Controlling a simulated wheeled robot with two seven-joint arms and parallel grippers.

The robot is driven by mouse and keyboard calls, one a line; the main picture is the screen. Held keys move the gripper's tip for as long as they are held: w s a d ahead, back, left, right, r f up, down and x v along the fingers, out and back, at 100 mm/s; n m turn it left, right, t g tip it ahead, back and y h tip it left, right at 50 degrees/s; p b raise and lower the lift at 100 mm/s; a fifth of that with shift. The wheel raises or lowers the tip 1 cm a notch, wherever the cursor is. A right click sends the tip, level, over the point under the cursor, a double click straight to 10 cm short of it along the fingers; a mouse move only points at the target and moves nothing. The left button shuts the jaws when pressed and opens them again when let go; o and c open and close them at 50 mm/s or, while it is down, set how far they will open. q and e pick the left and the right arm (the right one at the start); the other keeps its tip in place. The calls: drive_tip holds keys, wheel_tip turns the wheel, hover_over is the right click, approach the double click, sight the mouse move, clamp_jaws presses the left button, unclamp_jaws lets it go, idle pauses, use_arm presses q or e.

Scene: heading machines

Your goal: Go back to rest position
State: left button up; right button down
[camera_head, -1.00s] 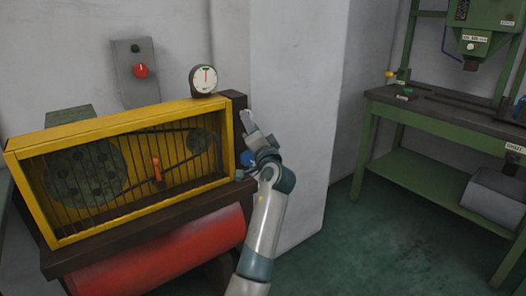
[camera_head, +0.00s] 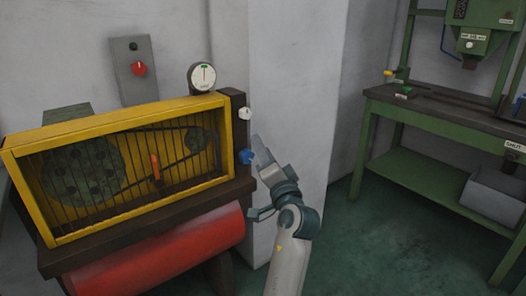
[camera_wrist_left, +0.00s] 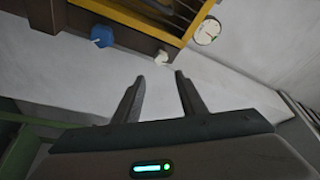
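My left gripper (camera_head: 262,148) is just right of the yellow-framed compressor (camera_head: 120,165), in front of the pale wall. In the left wrist view its two fingers (camera_wrist_left: 157,80) stand apart with nothing between them. On the machine's dark right end are a blue knob (camera_head: 246,157) and a white knob (camera_head: 244,113). In the left wrist view the blue knob (camera_wrist_left: 102,36) and white knob (camera_wrist_left: 161,57) lie beyond the fingers, apart from them. My right gripper is not in either view.
A round gauge (camera_head: 201,77) stands on the machine, above a red tank (camera_head: 160,252). A grey switch box (camera_head: 137,70) hangs on the wall. A green workbench (camera_head: 440,125) with a drill press (camera_head: 478,30) stands at the right. Open green floor (camera_head: 365,240) lies between.

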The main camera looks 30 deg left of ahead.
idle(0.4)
